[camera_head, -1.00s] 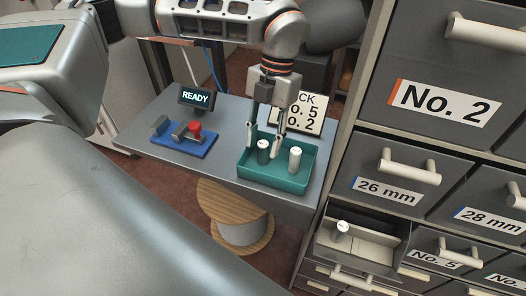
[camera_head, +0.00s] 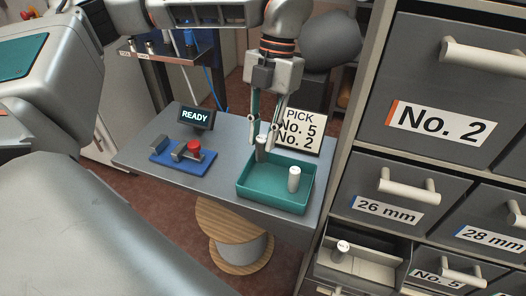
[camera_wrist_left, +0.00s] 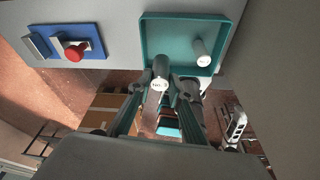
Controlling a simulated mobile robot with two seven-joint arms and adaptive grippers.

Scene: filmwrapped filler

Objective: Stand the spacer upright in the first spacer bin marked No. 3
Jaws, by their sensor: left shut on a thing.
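A second spacer (camera_head: 294,179) stands upright in the tray. An open drawer (camera_head: 372,267) at the lower right has a divided inside with another spacer (camera_head: 342,249) upright in its left part. I cannot read a No. 3 mark anywhere. My right gripper is not in view.
A sign (camera_head: 299,130) behind the tray reads PICK No. 5 No. 2. A blue base with a red button (camera_head: 194,147) and a READY display (camera_head: 195,116) stand left on the grey table (camera_head: 150,130). Closed drawers marked No. 2, 26 mm, 28 mm and No. 5 fill the right.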

